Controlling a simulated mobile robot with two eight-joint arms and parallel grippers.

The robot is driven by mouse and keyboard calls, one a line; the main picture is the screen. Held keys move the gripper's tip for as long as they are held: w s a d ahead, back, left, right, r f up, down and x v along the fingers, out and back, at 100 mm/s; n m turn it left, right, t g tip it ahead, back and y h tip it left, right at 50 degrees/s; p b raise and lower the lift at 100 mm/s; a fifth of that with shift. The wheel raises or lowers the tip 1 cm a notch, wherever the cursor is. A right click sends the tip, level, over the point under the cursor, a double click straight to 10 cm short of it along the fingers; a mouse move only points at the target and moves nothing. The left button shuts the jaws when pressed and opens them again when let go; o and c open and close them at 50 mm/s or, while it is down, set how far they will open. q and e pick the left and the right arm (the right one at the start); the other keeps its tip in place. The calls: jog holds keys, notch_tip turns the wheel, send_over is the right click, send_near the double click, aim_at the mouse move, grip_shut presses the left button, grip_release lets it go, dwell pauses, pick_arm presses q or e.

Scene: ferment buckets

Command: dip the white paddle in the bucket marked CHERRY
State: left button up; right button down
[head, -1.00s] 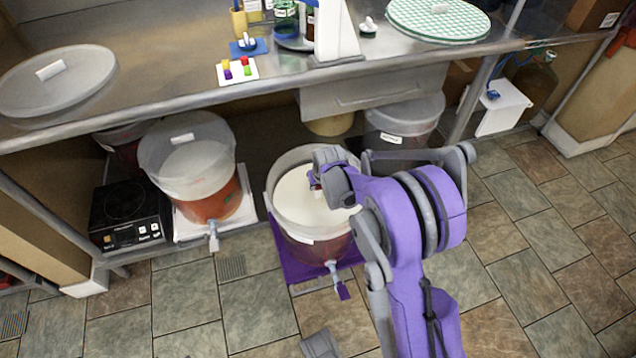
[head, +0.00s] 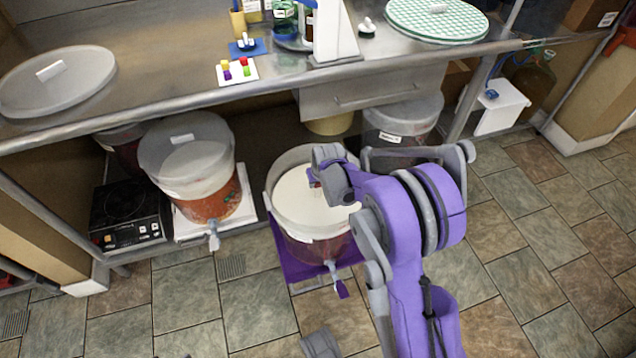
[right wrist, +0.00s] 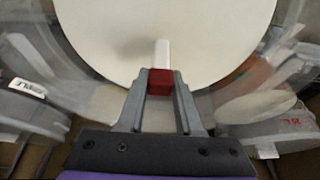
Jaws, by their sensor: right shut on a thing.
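My right gripper (head: 315,178) is over the open bucket (head: 275,215), which has a pale, cream-coloured surface inside. In the right wrist view the gripper (right wrist: 160,80) is shut on a red grip block (right wrist: 159,84). A white shaft (right wrist: 162,54) runs from the block toward the pale surface (right wrist: 205,30), with a soft shadow beside it. The paddle's lower end is not clearly visible, so I cannot tell how deep it reaches. I cannot read a name on this bucket in the head view.
The bucket stands on a purple stand (head: 298,287), its tap at the front. A lidded bucket with reddish contents (head: 210,205) and a black hotplate (head: 125,215) are to its left. Another labelled bucket (head: 405,120) is behind right. The steel counter (head: 165,85) overhangs behind.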

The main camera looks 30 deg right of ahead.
notch_tip(320, 180, up, 14)
jog(key=p, duration=0.8)
dwell(0.4)
jog(key=shift+f, duration=0.1)
